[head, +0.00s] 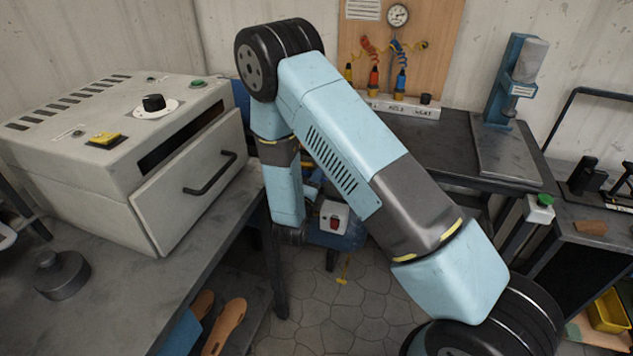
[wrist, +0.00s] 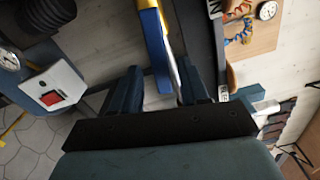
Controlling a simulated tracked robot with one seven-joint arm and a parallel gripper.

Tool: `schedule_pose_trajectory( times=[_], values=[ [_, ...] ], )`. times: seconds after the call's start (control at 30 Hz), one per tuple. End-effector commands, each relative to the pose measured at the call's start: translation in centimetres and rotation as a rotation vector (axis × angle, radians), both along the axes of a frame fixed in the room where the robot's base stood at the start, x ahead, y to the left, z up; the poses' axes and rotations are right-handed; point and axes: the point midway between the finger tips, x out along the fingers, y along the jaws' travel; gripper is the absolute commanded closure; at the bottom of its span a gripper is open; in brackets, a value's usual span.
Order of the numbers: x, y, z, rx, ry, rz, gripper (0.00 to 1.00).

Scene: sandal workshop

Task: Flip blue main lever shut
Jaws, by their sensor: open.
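In the wrist view my gripper (wrist: 160,82) is open, with its two dark fingers apart. A long blue bar with a yellow edge (wrist: 152,42) stands between and beyond the fingertips, nearer the left finger; it looks like the blue main lever. I cannot tell whether a finger touches it or how far its lever is turned. In the head view my arm hides most of that area, and neither lever nor fingertips can be made out clearly.
A white switch box with a red switch (head: 334,222) sits on a blue tank (head: 347,238). A grey oven (head: 110,150) stands on the left bench. A tool board (head: 420,40) hangs behind the dark right bench (head: 440,150). Paved floor lies between the benches.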

Motion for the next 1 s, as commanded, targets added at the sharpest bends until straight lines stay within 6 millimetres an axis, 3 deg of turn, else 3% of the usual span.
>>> schedule_pose_trajectory(
  times=[0.37,0.8,1.0],
  values=[
    [0.4,-0.17,0.01,-0.001,0.0,0.0,0.56],
    [0.39,-0.18,0.0,-0.001,0.0,0.0,0.98],
    [0.38,-0.2,-0.02,-0.001,0.0,0.0,1.0]
  ],
)
